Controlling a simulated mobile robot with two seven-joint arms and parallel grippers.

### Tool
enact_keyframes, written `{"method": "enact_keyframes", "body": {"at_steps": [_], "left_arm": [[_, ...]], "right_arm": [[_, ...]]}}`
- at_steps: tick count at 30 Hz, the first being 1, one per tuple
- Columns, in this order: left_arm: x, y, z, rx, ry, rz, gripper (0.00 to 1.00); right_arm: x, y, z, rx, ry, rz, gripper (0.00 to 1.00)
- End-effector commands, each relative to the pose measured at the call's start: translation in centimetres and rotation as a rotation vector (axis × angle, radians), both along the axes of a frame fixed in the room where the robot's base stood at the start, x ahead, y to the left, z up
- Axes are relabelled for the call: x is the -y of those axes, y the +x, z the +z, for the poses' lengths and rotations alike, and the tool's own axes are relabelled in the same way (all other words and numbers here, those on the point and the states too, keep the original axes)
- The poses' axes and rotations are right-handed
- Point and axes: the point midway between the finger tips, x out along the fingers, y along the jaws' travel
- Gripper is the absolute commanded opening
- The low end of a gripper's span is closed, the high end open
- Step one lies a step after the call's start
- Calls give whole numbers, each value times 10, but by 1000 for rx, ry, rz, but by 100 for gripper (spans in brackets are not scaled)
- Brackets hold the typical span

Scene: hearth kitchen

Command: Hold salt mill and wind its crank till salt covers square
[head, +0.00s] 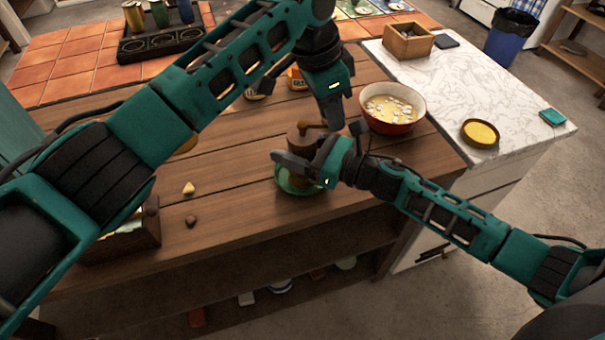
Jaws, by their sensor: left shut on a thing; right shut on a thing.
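The brown salt mill (301,138) stands over a green dish (291,187) near the front edge of the wooden table. My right gripper (303,170) comes in from the right and is shut on the mill's body, covering much of it. My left gripper (335,122) reaches down from above and is shut on the mill's crank (316,126) at the mill's top right. The fingers hide most of the crank's handle. The square and any salt on it cannot be made out, as the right gripper covers that area.
A red bowl (412,122) with pale contents stands close to the right of the mill. A garlic-like piece (188,188) and a small brown lump (191,221) lie at the left. A wooden box (408,41) and round yellow dish (480,133) are on the marble counter.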

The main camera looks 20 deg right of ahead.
Motion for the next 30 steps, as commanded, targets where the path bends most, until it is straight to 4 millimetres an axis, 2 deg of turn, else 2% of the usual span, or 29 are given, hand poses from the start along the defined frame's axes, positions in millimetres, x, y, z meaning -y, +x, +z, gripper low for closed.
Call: {"method": "enact_keyframes", "body": {"at_steps": [2, 14, 24, 30], "left_arm": [[-7, -3, -4, -2, 15, 8, 8], [-8, -7, -4, 0, 15, 9, 8], [-28, -24, -4, 2, 14, 10, 8], [-30, -26, -3, 2, 14, 11, 8]], "right_arm": [[5, 3, 1, 2, -5, -10, 27], [4, 2, 1, 4, -5, -6, 27], [3, 1, 1, 3, -3, -4, 27], [2, 1, 1, 3, -3, -2, 27]]}}
